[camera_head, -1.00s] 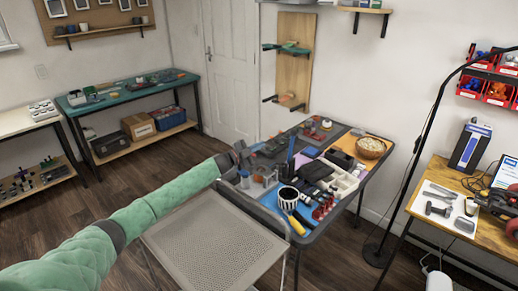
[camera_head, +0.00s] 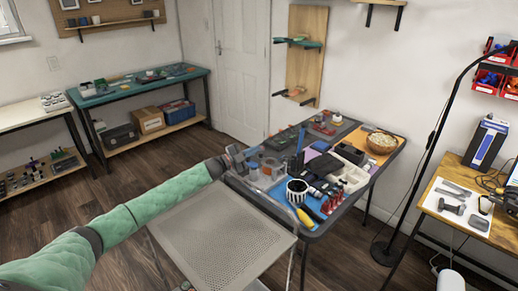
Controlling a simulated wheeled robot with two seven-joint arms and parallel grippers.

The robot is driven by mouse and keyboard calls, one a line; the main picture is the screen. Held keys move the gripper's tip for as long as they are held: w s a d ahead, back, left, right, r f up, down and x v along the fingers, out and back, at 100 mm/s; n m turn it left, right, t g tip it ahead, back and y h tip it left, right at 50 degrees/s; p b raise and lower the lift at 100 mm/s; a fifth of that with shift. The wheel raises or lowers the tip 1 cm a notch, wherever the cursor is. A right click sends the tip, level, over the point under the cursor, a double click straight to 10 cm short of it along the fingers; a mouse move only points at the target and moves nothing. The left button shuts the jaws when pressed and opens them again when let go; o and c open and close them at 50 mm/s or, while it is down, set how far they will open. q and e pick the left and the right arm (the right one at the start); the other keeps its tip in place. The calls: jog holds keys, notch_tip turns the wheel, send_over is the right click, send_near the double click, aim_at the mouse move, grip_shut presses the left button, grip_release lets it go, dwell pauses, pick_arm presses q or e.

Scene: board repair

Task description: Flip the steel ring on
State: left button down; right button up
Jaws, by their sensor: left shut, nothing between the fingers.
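I cannot make out a steel ring for certain among the small, crowded items on the workbench (camera_head: 315,236). My left gripper (camera_head: 243,160), dark grey at the end of a green-sleeved arm, is at the bench's left edge. It is shut and appears empty, close to small grey and clear items there. Its fingertips are small and blend with the things behind them, so I cannot tell whether it touches anything. My right gripper is not in view.
A striped cup (camera_head: 297,192), a yellow-handled tool (camera_head: 305,219) and a wooden bowl (camera_head: 382,143) stand on the bench. A perforated grey seat or panel (camera_head: 215,235) is in front of it. A black lamp stand (camera_head: 428,160) rises at right. Wooden floor is open at left.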

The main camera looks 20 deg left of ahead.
pick_arm(q)
jog(key=shift+s+a+f, duration=0.2)
jog(key=shift+s, duration=0.35)
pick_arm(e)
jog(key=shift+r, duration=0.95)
pick_arm(q)
jog(key=shift+r, duration=0.1)
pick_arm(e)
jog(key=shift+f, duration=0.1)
